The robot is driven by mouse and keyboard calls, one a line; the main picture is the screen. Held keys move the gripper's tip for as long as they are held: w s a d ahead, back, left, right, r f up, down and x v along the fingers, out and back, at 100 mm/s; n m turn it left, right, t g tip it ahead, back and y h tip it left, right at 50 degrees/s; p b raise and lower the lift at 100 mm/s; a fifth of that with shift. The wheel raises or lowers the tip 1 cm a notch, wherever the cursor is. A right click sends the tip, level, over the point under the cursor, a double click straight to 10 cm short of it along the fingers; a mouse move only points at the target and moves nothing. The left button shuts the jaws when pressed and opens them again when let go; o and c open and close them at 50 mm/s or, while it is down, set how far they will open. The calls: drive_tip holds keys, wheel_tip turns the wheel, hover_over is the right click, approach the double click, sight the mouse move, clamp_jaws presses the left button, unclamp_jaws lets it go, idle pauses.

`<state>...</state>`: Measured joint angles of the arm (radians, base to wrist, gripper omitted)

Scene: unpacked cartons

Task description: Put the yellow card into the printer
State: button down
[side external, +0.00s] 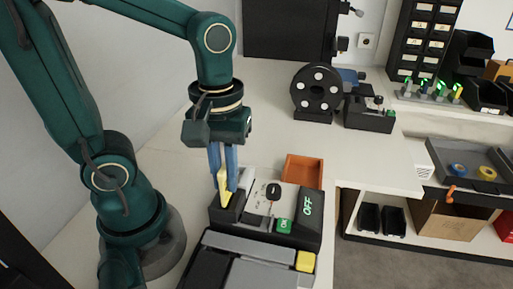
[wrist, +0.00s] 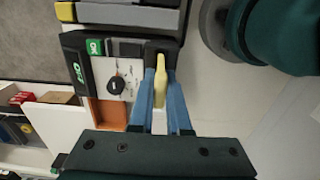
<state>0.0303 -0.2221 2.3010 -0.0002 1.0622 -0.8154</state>
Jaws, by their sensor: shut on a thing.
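My gripper (side external: 223,186) has blue fingers pointing down and is shut on the yellow card (side external: 222,192), which looks narrow and edge-on. In the wrist view, the card (wrist: 160,86) sits between the fingers (wrist: 160,82). The likely printer (side external: 308,226) is a black and grey machine with a dial, a green OK key and an OFF display. It also shows in the wrist view (wrist: 103,72). The card's lower end is at the machine's dark left-hand part (side external: 231,210). I cannot tell whether it touches or has entered it.
A second grey and black device (side external: 250,262) with a yellow button (side external: 305,260) stands in front. An orange tray (side external: 304,170) lies behind the machine. A black reel (side external: 317,92) and a small black box (side external: 369,115) stand farther back. The white bench between is clear.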

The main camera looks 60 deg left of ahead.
drive_tip(key=shift+f, duration=0.65)
